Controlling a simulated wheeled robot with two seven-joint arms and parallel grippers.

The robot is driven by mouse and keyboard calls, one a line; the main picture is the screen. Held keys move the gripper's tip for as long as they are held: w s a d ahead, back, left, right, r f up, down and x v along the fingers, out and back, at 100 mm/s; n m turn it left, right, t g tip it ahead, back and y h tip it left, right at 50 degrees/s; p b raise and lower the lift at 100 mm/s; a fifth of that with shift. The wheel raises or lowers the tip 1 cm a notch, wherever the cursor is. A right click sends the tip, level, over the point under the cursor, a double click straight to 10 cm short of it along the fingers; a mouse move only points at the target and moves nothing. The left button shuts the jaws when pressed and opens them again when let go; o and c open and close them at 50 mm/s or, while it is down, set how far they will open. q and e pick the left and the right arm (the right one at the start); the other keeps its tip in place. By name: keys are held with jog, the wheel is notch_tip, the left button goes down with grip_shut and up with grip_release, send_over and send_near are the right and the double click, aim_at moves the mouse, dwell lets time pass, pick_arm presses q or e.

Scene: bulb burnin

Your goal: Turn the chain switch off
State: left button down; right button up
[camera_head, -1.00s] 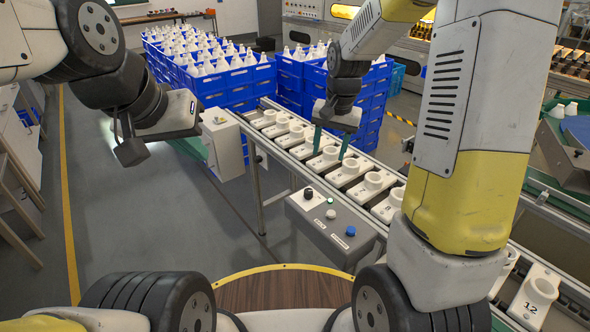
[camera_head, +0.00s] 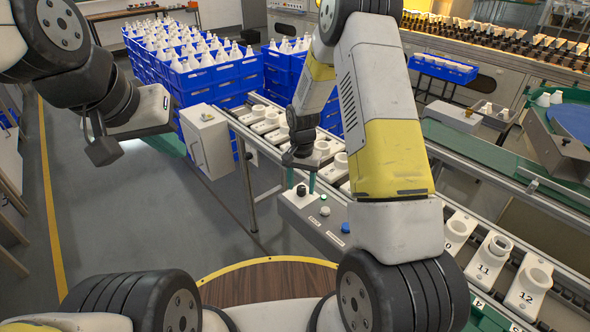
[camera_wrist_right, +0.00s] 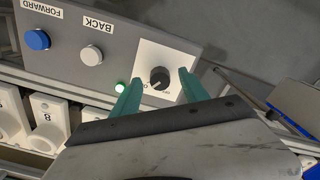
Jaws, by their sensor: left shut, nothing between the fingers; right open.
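The chain switch is a black rotary knob (camera_head: 301,190) on a white plate of the grey control box (camera_head: 330,238). In the right wrist view the knob (camera_wrist_right: 160,77) sits between the two teal fingers of my right gripper (camera_wrist_right: 160,88), with a gap on each side. My right gripper (camera_head: 301,183) is open above the box. A green lamp (camera_wrist_right: 120,87) beside the knob looks lit. Its label is partly hidden by a finger. My left gripper (camera_head: 102,143) is shut and empty at the left, far from the box.
The box also carries a white BACK button (camera_wrist_right: 91,55) and a blue FORWARD button (camera_wrist_right: 37,40). A conveyor (camera_head: 262,118) with numbered white holders runs behind the box. A pale cabinet (camera_head: 208,143) and blue crates (camera_head: 215,78) stand further back. The floor at left is clear.

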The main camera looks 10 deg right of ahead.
jog(key=shift+f, duration=0.3)
grip_shut()
